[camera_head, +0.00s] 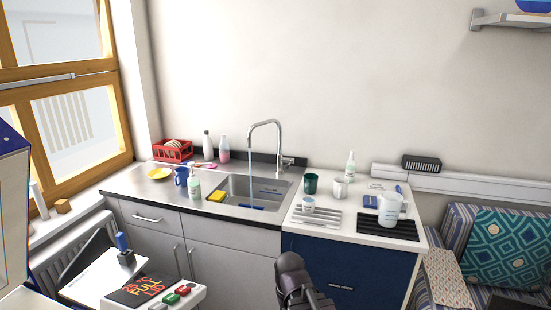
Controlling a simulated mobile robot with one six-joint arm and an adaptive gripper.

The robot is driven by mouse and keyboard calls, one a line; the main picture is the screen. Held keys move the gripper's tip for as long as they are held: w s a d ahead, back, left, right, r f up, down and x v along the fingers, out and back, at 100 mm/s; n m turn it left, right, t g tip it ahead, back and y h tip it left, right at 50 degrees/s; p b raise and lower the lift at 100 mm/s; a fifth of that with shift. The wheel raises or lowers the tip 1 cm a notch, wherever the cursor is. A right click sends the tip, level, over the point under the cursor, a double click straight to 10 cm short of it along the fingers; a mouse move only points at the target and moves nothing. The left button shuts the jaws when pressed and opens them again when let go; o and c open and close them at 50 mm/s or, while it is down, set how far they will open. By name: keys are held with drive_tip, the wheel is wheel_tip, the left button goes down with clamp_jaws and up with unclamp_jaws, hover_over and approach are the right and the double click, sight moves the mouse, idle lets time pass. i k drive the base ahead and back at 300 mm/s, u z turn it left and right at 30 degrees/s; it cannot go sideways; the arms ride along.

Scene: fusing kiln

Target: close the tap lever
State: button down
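The tall silver tap (280,135) stands at the back right of the steel sink (268,184). Its neck arches to the left over the basin. A thin pale-blue stream of water (250,168) falls from the spout into the basin. The small tap lever (288,161) sits on the right side of the tap's base; its exact angle is too small to tell. My gripper (291,265) shows as a dark shape at the bottom centre, in front of the blue cabinet and well short of the tap. Its fingers cannot be made out, and nothing shows held in it.
A green cup (311,183), a white mug (340,187) and a pump bottle (350,166) stand right of the sink. A clear jug (391,209) stands on a black rack. A soap bottle (194,181) and yellow sponge (216,196) are at the sink's left. Blue cabinet (335,268) below.

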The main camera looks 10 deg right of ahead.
sight(287, 166)
drive_tip(key=z, duration=0.05)
drive_tip(key=i, duration=1.1)
drive_tip(key=z, duration=0.3)
